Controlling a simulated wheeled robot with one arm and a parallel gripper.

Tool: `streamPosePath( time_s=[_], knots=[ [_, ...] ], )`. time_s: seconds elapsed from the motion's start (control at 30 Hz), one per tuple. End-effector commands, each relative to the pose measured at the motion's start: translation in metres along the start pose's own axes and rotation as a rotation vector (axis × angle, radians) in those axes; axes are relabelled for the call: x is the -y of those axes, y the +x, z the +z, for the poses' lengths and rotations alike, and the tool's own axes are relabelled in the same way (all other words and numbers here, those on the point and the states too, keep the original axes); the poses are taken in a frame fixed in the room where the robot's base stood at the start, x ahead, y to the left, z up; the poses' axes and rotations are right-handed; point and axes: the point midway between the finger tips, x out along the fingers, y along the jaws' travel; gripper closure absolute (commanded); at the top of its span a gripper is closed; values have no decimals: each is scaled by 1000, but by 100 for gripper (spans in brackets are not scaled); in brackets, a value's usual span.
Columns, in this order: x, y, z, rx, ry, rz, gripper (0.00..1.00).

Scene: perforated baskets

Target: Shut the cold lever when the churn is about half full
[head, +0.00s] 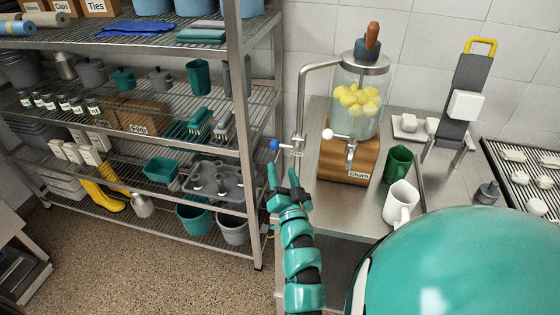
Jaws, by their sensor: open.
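The churn (361,120) is a clear jar on a wooden base labelled "Churn". Yellow lumps (357,99) sit around the middle of the jar, with a greyish tint below them. I cannot make out a sharp liquid line. A metal pipe (301,100) rises left of the churn and bends over to its top. The cold lever (274,145), with a blue knob, sticks out left from this pipe. My gripper (283,173) is open and empty, just below the blue knob and apart from it. I cannot tell whether water is running.
The wire shelving (245,130) stands close on my gripper's left. The space directly around the blue knob looks clear.

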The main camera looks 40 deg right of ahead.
Motion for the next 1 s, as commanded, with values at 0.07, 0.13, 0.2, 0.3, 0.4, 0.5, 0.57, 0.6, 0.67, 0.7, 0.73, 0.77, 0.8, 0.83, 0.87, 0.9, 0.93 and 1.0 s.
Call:
streamPosePath(
  time_s=[0.07,0.13,0.2,0.3,0.4,0.5,0.57,0.6,0.67,0.7,0.73,0.77,0.8,0.83,0.87,0.9,0.93,1.0],
  knots=[
    [2,-8,-2,7,-2,1,49],
    [2,-16,-2,5,-1,1,49],
    [2,-25,-2,6,-2,2,49],
    [2,-35,-1,6,-1,1,49],
    [1,-44,0,4,-1,0,49],
    [1,-50,0,4,0,0,49],
    [1,-52,0,3,0,0,49],
    [1,-53,0,3,0,-1,49],
    [1,-54,0,2,1,-1,49],
    [1,-55,0,2,1,-1,49],
    [0,-55,0,2,1,-1,49],
    [0,-55,0,1,1,-1,49],
    [0,-55,0,1,1,-1,49],
    [0,-55,0,1,1,-1,49],
    [0,-55,0,1,1,-1,49],
    [0,-55,0,1,1,-1,49],
    [0,-55,0,1,1,-1,49],
    [0,-55,0,1,1,-1,49]
  ],
)
